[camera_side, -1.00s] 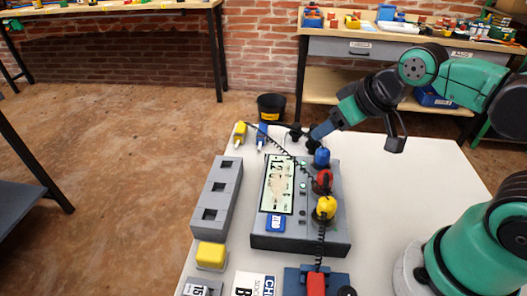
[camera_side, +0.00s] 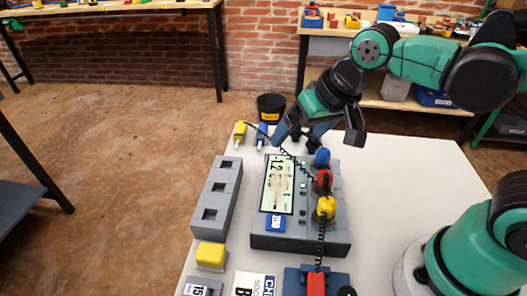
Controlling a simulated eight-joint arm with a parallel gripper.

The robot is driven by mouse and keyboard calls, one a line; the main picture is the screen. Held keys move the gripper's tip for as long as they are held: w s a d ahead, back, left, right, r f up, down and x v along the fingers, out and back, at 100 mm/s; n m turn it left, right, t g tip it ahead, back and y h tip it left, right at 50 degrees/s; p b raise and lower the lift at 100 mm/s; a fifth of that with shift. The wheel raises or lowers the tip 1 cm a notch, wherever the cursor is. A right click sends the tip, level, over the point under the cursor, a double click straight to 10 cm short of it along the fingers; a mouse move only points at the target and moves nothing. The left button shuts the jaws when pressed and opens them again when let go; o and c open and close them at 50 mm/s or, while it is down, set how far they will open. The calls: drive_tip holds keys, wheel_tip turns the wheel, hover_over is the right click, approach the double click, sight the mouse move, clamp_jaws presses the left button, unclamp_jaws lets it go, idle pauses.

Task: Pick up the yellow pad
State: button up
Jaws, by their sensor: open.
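The yellow pad (camera_side: 211,254) is a small rounded yellow block on a pale base at the front left of the white table. My gripper (camera_side: 295,138) is in the air near the back of the table, above the far end of the grey meter. Its blue and dark fingers are open, and nothing shows between them. The gripper is well behind and to the right of the pad, apart from it. Nothing hides the top of the pad.
The grey meter (camera_side: 338,222) with a lit screen and coloured plugs stands mid-table, with a coiled black cable. A grey block with square holes (camera_side: 218,198) lies behind the pad. Yellow (camera_side: 240,129) and blue probes lie at the back.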

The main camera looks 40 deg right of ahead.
drive_tip(key=w+a+f+m+g, duration=0.1)
drive_tip(key=a+f+m+g, duration=0.2)
drive_tip(key=a, duration=0.8)
drive_tip(key=m+g, duration=0.2)
drive_tip(key=m, duration=0.1)
hover_over(209, 255)
drive_tip(key=shift+h, duration=0.4)
drive_tip(key=f, duration=0.4)
drive_tip(key=shift+w+d+f, duration=0.2)
drive_tip(key=shift+d, duration=0.05)
drive_tip(key=shift+s+a+f+m, duration=0.15)
drive_tip(key=shift+a+f+m, duration=0.1)
drive_tip(key=shift+m, duration=0.05)
drive_tip(key=shift+a+f, duration=0.1)
drive_tip(key=shift+f, duration=2.7)
drive_tip(key=c, duration=1.4)
drive_tip(key=shift+o, duration=0.2)
drive_tip(key=shift+r, duration=0.15)
wheel_tip(209, 255, up, 20)
